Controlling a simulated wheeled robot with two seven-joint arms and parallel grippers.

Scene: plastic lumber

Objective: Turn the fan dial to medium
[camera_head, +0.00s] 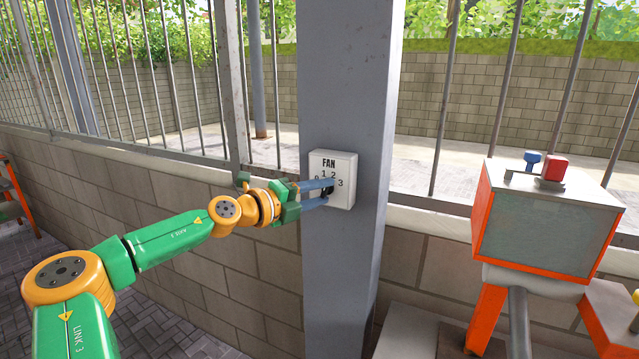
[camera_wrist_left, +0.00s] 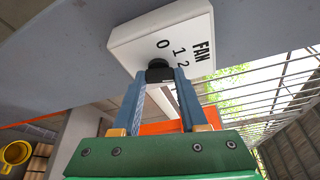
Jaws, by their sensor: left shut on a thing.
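The white fan box (camera_head: 345,166) is fixed to the grey post, with "FAN" and the marks 0, 1, 2 and 3 on its face. Its black dial (camera_head: 325,191) is mostly hidden by my fingers in the head view. In the left wrist view the box (camera_wrist_left: 150,35) is above my fingers and the dial (camera_wrist_left: 158,66) is between the fingertips. My left gripper (camera_head: 329,193) is shut on the dial; its blue fingers also show in the left wrist view (camera_wrist_left: 159,76). I cannot tell which mark the dial points to. My right gripper is not in view.
The grey post (camera_head: 345,75) stands in a low block wall (camera_head: 150,195) topped with metal bars. An orange and grey machine (camera_head: 545,220) with a red and a blue part on top stands to the right. An orange rack (camera_head: 12,195) is at the far left.

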